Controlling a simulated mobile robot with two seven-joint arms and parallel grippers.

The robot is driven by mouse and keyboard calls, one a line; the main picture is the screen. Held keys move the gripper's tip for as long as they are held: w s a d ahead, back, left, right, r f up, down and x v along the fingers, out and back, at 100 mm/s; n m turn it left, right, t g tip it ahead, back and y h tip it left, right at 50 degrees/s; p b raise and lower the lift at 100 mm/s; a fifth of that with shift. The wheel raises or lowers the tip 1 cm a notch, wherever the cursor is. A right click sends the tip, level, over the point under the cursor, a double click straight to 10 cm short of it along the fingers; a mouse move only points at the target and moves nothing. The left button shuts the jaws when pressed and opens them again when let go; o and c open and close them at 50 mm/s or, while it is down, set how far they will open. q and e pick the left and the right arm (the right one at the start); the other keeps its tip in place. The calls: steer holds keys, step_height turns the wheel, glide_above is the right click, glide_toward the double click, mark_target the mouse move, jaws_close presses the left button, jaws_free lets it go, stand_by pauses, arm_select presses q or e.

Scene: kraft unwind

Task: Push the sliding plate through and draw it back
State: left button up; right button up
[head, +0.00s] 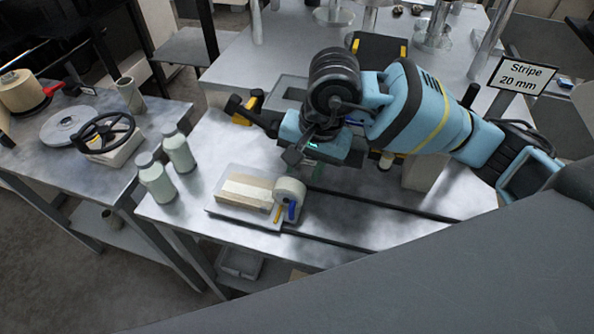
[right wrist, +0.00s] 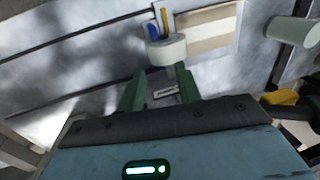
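My right gripper (head: 298,155) hangs over the metal table, just behind a pale roll (head: 290,190). In the right wrist view its two green fingers (right wrist: 160,72) stand apart. A small light metal piece with a dark slot (right wrist: 165,93) shows between them; I cannot tell whether they touch it. A thin pale plate (head: 214,211) lies flat on the table under a cream block (head: 245,192), beside the roll. I cannot tell which piece is the sliding plate; the arm hides part of the table. My left gripper is not in view.
Two dark grooves (head: 385,203) run along the table to the right of the roll. Pale green bottles (head: 178,152) stand at the table's left edge. A black handle with yellow parts (head: 245,110) is left of my gripper. A "Stripe 20 mm" sign (head: 521,76) stands at right.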

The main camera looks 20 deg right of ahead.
mark_target(295, 196)
steer(key=shift+w+a+f, duration=0.1)
steer(key=shift+a+f, duration=0.1)
steer(key=shift+f, duration=1.05)
steer(key=shift+s+a+f, duration=0.1)
steer(key=shift+a+f, duration=0.15)
steer(key=shift+f, duration=1.05)
steer(key=shift+w+a+f, duration=0.1)
steer(key=shift+a+f, duration=0.1)
steer(key=shift+f, duration=1.05)
steer(key=shift+c, duration=0.2)
jaws_close()
